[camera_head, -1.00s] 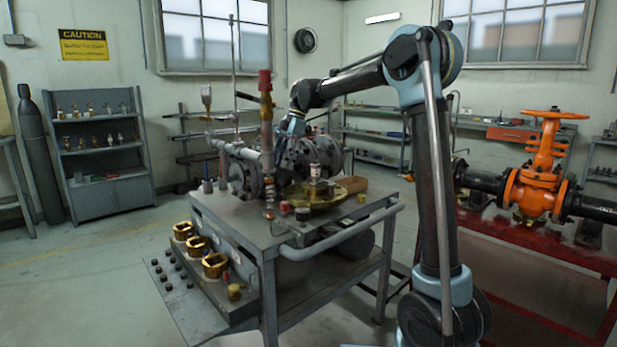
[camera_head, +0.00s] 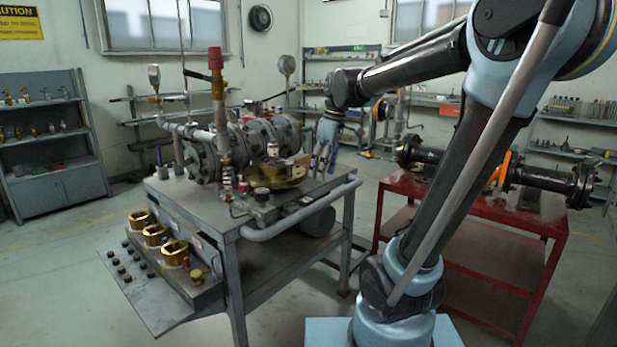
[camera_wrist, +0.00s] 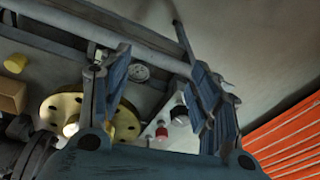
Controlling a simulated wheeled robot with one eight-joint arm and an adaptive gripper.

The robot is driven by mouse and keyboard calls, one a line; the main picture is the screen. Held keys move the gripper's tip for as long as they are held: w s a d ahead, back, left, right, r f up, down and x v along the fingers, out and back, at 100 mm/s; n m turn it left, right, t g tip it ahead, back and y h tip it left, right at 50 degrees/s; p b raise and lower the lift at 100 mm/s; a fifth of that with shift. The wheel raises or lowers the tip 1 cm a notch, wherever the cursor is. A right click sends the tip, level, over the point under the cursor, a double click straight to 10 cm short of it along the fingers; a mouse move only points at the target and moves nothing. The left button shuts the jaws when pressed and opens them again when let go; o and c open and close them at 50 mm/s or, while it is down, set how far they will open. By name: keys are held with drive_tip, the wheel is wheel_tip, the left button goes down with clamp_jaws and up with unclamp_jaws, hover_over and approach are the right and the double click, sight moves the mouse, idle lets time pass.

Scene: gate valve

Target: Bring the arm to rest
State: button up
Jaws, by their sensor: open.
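My gripper (camera_head: 322,165) hangs fingers down at the right end of the grey workbench (camera_head: 290,222), beside the grey flanged pipe assembly (camera_head: 235,150). In the wrist view its two blue ribbed fingers (camera_wrist: 160,85) stand wide apart with nothing between them in their grasp. A brass flanged disc (camera_wrist: 75,112) shows beyond the left finger in that view, and lies on the bench in the head view (camera_head: 270,183). My arm rises from its base on the right, bends high and reaches left. It hides most of the orange gate valve (camera_head: 502,170).
A red table (camera_head: 400,186) bearing black pipe (camera_head: 545,178) stands behind my arm. Brass blocks (camera_head: 154,234) sit on the bench's lower front shelf. A grey cabinet (camera_head: 55,183) stands at left. Floor is open at front left. Orange ribbed material (camera_wrist: 292,142) fills the wrist view's right edge.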

drive_tip(key=s+d+f+m+t+h, duration=0.2)
drive_tip(key=s+d+f+m, duration=1)
drive_tip(key=s+f, duration=0.6)
drive_tip(key=d, duration=0.2)
drive_tip(key=shift+d+f, duration=0.25)
drive_tip(key=shift+d, duration=0.1)
